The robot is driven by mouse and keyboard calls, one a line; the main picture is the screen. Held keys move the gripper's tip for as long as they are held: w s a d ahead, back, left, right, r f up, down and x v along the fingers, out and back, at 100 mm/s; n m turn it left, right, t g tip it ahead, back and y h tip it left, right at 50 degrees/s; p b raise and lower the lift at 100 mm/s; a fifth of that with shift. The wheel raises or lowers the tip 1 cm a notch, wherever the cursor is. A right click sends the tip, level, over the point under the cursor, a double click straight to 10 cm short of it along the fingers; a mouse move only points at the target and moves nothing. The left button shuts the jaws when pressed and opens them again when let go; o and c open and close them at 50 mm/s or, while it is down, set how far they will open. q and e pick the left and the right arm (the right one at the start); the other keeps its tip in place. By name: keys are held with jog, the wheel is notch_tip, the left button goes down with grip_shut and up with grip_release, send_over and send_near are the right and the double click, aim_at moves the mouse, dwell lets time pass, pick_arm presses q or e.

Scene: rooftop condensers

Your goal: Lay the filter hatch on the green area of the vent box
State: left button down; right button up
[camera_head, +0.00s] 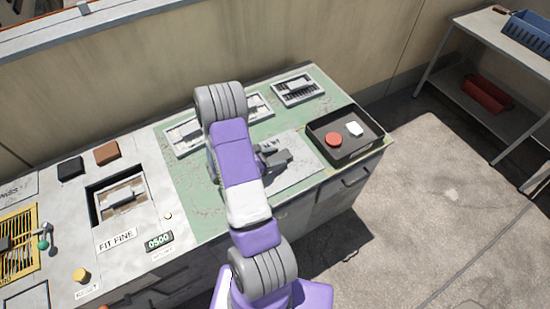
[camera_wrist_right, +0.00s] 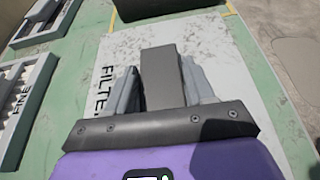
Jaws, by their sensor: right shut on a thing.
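The filter hatch (camera_head: 300,172) is a pale, scuffed flat panel over the green area (camera_head: 202,190) of the vent box, just left of the black tray. In the right wrist view the hatch (camera_wrist_right: 222,58) shows part of the lettering "FILTE" and a dark grey upright handle (camera_wrist_right: 162,75). My right gripper (camera_head: 274,157) is shut on this handle, with a finger on either side of it. The hatch looks flat and level; whether its underside touches the green surface cannot be told. My arm hides part of its left side. My left gripper is in neither view.
A black tray (camera_head: 353,145) holds a red disc (camera_head: 333,139) and a white piece (camera_head: 354,128). Grey-framed filter units (camera_head: 296,89) lie along the back of the green area. A square opening (camera_head: 120,199) is in the counter at left. A shelf (camera_head: 490,105) stands at right.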

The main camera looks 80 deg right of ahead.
jog(key=shift+f, duration=0.1)
jog(key=o, duration=1.3)
jog(key=shift+w+a+r, duration=0.1)
jog(key=shift+w+r, duration=0.1)
jog(key=p+v, duration=0.2)
jog(key=v, duration=0.9)
jog(key=shift+w+a+r, duration=0.15)
jog(key=shift+a, duration=0.1)
